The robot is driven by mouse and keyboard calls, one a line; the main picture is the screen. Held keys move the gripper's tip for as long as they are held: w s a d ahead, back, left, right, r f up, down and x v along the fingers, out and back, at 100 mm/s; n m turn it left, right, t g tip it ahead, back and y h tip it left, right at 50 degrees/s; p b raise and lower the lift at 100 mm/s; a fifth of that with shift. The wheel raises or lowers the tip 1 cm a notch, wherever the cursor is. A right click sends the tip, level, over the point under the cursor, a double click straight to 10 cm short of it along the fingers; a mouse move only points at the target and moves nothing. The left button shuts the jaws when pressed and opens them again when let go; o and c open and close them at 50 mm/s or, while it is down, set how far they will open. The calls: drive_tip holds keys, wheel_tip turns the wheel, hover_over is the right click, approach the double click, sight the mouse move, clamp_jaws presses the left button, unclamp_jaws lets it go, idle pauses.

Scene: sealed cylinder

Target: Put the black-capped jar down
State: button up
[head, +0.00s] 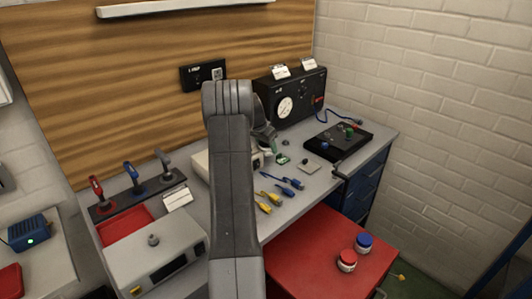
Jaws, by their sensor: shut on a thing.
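My gripper (264,135) is over the back middle of the grey workbench (318,184), in front of the black gauge box, and my arm hides part of it. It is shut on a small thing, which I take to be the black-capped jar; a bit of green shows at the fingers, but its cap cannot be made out. A small green-and-dark piece (283,159) lies on the bench just right of and below the gripper.
The black gauge box (297,97) and a black knob panel (338,141) stand at the back right. Blue and yellow connectors (288,184) lie mid-bench. A blue-capped jar (363,243) and a red-capped jar (347,260) stand on the red cabinet (316,258).

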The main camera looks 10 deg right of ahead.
sight(267, 153)
wheel_tip(267, 153, down, 3)
drive_tip(key=shift+s+f+p, duration=0.1)
drive_tip(key=shift+p, duration=0.3)
drive_tip(key=shift+f, duration=0.25)
drive_tip(key=shift+f, duration=0.25)
drive_tip(key=o, duration=1)
drive_tip(key=shift+r, duration=0.1)
